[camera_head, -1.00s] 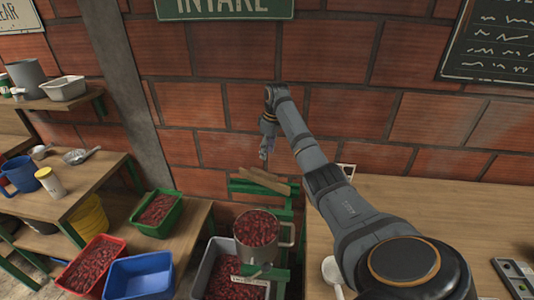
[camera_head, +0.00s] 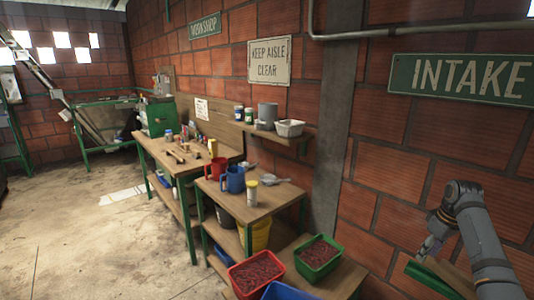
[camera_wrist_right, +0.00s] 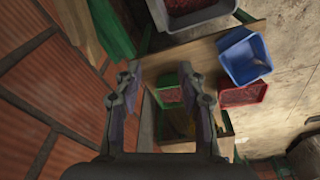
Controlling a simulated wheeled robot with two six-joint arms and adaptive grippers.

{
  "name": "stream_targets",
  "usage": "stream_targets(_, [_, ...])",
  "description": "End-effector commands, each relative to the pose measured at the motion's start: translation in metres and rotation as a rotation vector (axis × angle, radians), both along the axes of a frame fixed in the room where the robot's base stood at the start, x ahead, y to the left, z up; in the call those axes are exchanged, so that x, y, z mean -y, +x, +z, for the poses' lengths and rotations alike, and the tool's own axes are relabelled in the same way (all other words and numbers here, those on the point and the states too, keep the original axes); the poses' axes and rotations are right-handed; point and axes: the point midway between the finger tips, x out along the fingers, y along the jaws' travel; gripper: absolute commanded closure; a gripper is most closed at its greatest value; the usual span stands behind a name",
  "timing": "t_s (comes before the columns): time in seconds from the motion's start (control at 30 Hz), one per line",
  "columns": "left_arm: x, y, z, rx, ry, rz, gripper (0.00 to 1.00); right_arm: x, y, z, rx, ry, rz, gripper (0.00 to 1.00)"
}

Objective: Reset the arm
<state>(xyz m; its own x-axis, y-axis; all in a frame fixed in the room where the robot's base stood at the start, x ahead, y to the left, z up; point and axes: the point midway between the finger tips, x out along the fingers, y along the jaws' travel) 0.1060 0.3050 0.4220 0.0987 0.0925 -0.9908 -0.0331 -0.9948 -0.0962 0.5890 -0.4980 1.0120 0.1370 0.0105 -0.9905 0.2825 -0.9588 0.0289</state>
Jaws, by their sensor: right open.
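My right arm comes in at the lower right of the head view. Its gripper (camera_head: 428,246) hangs beside the brick wall, just above a green frame with a wooden board (camera_head: 440,277). In the right wrist view the two fingers of the right gripper (camera_wrist_right: 163,108) stand apart with nothing between them. Beyond the fingers lie a green crate (camera_wrist_right: 168,94) and a wooden shelf. My left gripper is not in view.
A red crate (camera_head: 257,271) and a green crate (camera_head: 318,258) of red cherries stand low on a bench, with a blue crate (camera_head: 290,291) beside them. A work table (camera_head: 243,205) holds jugs. Open concrete floor (camera_head: 80,235) lies at left.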

Motion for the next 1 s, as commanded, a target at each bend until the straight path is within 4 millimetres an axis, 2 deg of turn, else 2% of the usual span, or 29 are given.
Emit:
stream_targets(0.03, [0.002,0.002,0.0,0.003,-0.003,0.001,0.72,-0.008,-0.002,-0.014,-0.011,-0.017,0.007,0.6])
stream_targets(0.3, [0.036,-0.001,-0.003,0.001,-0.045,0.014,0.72,-0.055,-0.016,-0.076,-0.021,-0.109,0.033,0.6])
stream_targets(0.47, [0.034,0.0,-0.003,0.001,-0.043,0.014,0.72,-0.097,-0.041,-0.122,-0.01,-0.149,0.048,0.6])
stream_targets(0.57, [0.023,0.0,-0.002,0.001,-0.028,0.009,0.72,-0.133,-0.069,-0.153,0.01,-0.161,0.053,0.6])
stream_targets(0.6, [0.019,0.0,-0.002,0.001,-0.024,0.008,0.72,-0.15,-0.085,-0.165,0.02,-0.161,0.051,0.6])
stream_targets(0.7, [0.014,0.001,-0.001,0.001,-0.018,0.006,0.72,-0.187,-0.126,-0.184,0.056,-0.15,0.03,0.6])
stream_targets(0.8, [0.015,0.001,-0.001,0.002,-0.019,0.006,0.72,-0.213,-0.161,-0.19,0.088,-0.13,-0.003,0.6])
stream_targets(1.0, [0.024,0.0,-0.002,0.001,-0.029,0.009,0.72,-0.244,-0.213,-0.186,0.135,-0.092,-0.077,0.6])
